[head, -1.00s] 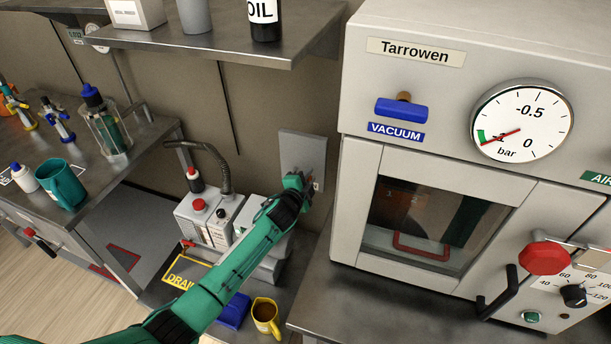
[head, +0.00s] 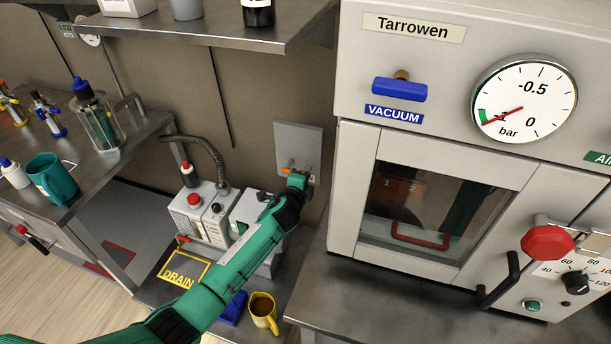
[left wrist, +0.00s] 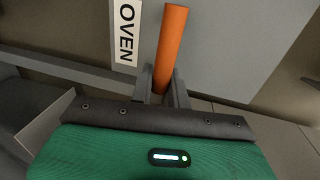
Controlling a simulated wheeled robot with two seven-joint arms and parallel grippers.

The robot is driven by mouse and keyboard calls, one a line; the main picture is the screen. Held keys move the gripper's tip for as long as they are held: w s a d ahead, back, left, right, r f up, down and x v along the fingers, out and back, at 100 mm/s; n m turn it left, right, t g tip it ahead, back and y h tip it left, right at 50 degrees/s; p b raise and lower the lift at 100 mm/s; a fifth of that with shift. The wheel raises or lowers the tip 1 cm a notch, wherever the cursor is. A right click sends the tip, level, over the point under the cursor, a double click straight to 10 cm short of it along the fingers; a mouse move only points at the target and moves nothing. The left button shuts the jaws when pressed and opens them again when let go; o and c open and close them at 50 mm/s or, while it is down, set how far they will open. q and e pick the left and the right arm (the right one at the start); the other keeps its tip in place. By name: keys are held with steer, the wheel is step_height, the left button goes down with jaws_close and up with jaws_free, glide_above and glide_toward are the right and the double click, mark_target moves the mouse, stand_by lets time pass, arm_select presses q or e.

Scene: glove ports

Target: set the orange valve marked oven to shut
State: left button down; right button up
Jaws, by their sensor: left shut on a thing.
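The orange valve (head: 287,170) is on a grey wall plate between the bench and the white oven. Only a small orange piece of it shows in the head view. In the left wrist view its orange bar handle (left wrist: 171,40) runs from the top edge down between the fingers, beside a white OVEN label (left wrist: 126,35). My left gripper (head: 298,177) is shut on the handle; its grey fingers (left wrist: 162,82) sit on either side of the handle's lower end. The valve's pivot is hidden. My right gripper is not in view.
The oven (head: 355,195) stands close right of my left arm, with a blue vacuum valve (head: 400,89) on its front. A pump (head: 198,210), a yellow mug (head: 263,310) and a DRAIN label (head: 183,270) lie below. A steel shelf (head: 215,32) is above.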

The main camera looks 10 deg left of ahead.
arm_select(q)
steer(key=c, duration=1.4)
jaws_free()
